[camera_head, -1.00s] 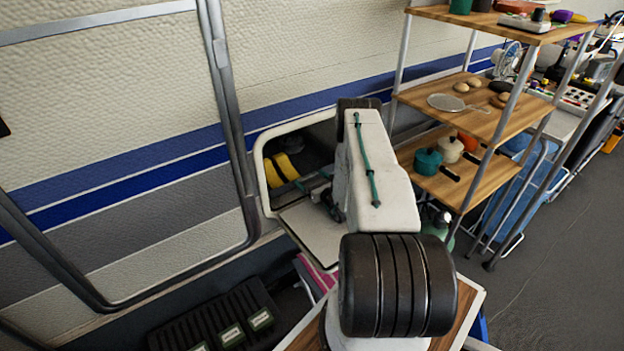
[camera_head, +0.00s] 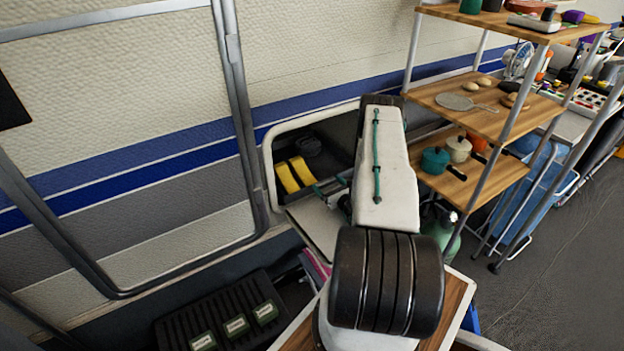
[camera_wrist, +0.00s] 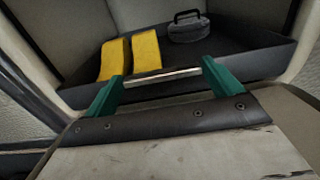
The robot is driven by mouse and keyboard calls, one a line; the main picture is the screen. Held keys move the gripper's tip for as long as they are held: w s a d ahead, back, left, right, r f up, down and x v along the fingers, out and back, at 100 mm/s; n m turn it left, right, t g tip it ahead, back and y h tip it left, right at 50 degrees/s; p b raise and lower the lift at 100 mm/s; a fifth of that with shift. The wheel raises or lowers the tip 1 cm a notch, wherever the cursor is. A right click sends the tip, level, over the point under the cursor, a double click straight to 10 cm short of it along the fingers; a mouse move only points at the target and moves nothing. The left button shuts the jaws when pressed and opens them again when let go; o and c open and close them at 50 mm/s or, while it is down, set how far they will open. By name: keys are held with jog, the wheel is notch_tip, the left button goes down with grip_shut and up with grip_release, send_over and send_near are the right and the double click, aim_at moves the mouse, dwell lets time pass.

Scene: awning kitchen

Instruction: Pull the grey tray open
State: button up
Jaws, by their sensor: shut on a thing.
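The grey tray (camera_wrist: 255,62) sits inside an open wall compartment. It is dark grey and carries two yellow pieces (camera_wrist: 146,50) and a dark case with a handle (camera_wrist: 187,27). My gripper (camera_wrist: 162,78), with teal fingers, is at the tray's front and shut on its pale bar-like handle. In the head view my gripper (camera_head: 330,188) is at the compartment mouth, partly hidden by my arm. The yellow pieces (camera_head: 294,175) show left of it; the tray's right part is hidden behind my arm.
The compartment's pale hatch (camera_head: 318,226) hangs open below the opening. A wooden shelf rack (camera_head: 470,185) with pots stands close on the right. A black crate with green-labelled items (camera_head: 225,315) lies on the floor at lower left.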

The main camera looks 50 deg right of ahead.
jog(key=v, duration=0.2)
jog(key=shift+s+a, duration=0.1)
jog(key=shift+s, duration=0.15)
jog(key=o, duration=1.1)
jog(key=shift+r, duration=0.2)
jog(key=r, duration=0.1)
jog(key=s+r, duration=0.1)
jog(key=r, duration=0.1)
jog(key=shift+a+r, duration=0.15)
jog(key=shift+a, duration=0.1)
jog(key=s+a+r, duration=0.1)
jog(key=s+a, duration=0.8)
jog(key=s, duration=0.2)
jog(key=shift+s+a+r, duration=0.2)
jog(key=shift+s, duration=0.1)
